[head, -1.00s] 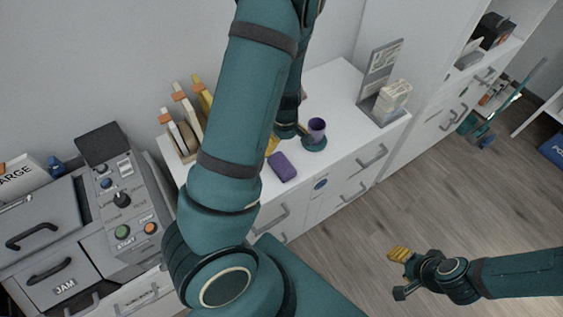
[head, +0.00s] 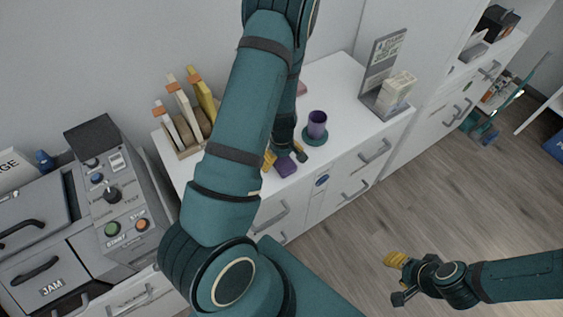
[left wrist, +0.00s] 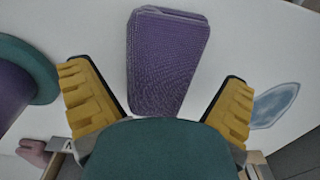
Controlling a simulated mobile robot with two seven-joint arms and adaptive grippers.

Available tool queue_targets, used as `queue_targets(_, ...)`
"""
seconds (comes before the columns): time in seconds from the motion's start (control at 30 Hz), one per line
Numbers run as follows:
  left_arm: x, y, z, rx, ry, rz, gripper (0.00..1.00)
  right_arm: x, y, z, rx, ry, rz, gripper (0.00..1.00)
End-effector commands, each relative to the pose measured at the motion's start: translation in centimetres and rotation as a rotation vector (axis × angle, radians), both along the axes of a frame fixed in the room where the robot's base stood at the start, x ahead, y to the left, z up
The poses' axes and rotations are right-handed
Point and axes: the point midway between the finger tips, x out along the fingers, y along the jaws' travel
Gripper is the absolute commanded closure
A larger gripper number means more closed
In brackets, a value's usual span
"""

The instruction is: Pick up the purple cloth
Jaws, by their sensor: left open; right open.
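The purple cloth (head: 287,166) lies folded on the white desk top near its front edge. In the left wrist view the cloth (left wrist: 165,58) is between and just beyond the yellow finger pads. My left gripper (head: 285,157) is open over the cloth, and its fingers (left wrist: 160,103) stand apart on either side, with no grip on it. The arm hides part of the desk around it in the head view. My right gripper (head: 398,278) is open and empty, out over the floor at lower right.
A wooden rack (head: 184,150) is at the left, and a grey stand (head: 380,75) with a pale block at the right. A grey machine (head: 85,250) stands further left.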

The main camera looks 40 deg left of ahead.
Motion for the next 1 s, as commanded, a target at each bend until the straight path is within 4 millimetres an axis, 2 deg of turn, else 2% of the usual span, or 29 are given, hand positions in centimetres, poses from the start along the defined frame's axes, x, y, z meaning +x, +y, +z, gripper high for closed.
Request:
queue_targets(0.1, 0.0, 0.0, -0.9, 0.001, 0.0, 0.001, 0.0, -0.1, 0.0, -0.3, 0.0, 0.002, 0.002, 0.53)
queue_targets(0.33, 0.0, 0.0, -0.9, 0.001, -0.001, 0.001, 0.0, -0.1, 0.0, -0.2, 0.0, 0.002, 0.002, 0.53)
queue_targets(0.37, 0.0, 0.0, -0.9, 0.001, -0.001, 0.001, 0.07, -0.1, 0.0, -0.2, 0.0, 0.002, 0.002, 0.53)
queue_targets(0.4, 0.0, 0.0, -0.8, 0.001, -0.001, 0.0, 0.21, -0.1, 0.0, -0.2, 0.0, 0.002, 0.002, 0.53)
queue_targets(0.53, 0.0, 0.0, -0.8, 0.001, 0.0, 0.0, 0.67, -0.1, 0.0, -0.2, 0.0, 0.002, 0.002, 0.53)
queue_targets(0.57, 0.0, 0.0, -0.8, 0.001, 0.0, 0.0, 0.71, -0.1, 0.0, -0.2, 0.0, 0.002, 0.002, 0.53)
queue_targets(0.87, 0.0, 0.0, -0.8, 0.001, -0.001, 0.0, 0.71, -0.1, 0.0, -0.2, 0.0, 0.003, 0.001, 0.53)
queue_targets(1.0, 0.1, 0.0, 0.1, 0.001, -0.002, -0.002, 0.71, 0.0, 0.0, 0.1, 0.0, 0.001, 0.0, 0.53)
